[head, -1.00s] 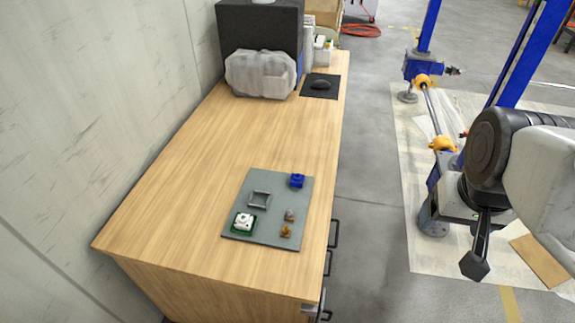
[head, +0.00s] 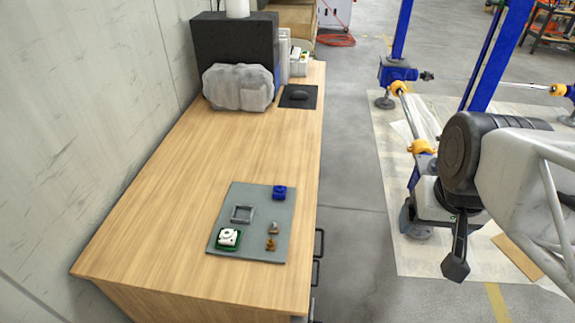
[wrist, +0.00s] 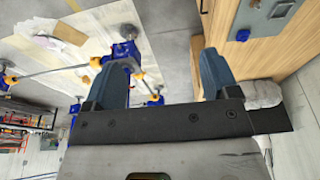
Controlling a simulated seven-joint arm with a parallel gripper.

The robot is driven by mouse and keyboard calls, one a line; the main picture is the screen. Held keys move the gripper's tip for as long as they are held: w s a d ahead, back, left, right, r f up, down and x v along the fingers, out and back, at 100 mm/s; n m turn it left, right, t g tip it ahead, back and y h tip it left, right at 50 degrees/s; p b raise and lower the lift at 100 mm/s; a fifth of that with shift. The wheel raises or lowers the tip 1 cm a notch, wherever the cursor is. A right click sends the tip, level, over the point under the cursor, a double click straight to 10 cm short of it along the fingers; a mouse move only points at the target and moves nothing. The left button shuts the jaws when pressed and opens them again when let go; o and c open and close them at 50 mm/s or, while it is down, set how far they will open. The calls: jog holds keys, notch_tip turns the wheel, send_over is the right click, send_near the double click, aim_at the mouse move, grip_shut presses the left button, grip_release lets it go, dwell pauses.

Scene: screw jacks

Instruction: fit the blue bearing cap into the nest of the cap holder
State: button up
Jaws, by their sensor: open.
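The blue bearing cap (head: 279,192) sits on the far right corner of a grey mat (head: 218,232) on the wooden bench. It also shows at the top right of the wrist view (wrist: 243,35). A grey square frame with an open middle (head: 242,214), which looks like the cap holder with its nest, lies on the mat left of the cap. My gripper (head: 456,264) hangs over the floor right of the bench, well away from the cap. In the wrist view its two fingers (wrist: 162,62) are apart with nothing between them.
A white part on a green base (head: 228,238) and two small grey and orange pieces (head: 272,236) share the mat. A lumpy grey block (head: 238,88) and a black pad (head: 298,97) are at the bench's far end. The bench (head: 150,220) is clear left of the mat.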

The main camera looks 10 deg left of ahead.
jog(key=shift+w, duration=0.1)
jog(key=g, duration=0.3)
send_over(280, 192)
jog(key=w, duration=0.1)
jog(key=f, duration=2.5)
jog(key=shift+w+a+f, duration=0.3)
jog(key=shift+a+f, duration=0.05)
jog(key=shift+f, duration=0.05)
jog(key=shift+f, duration=1.25)
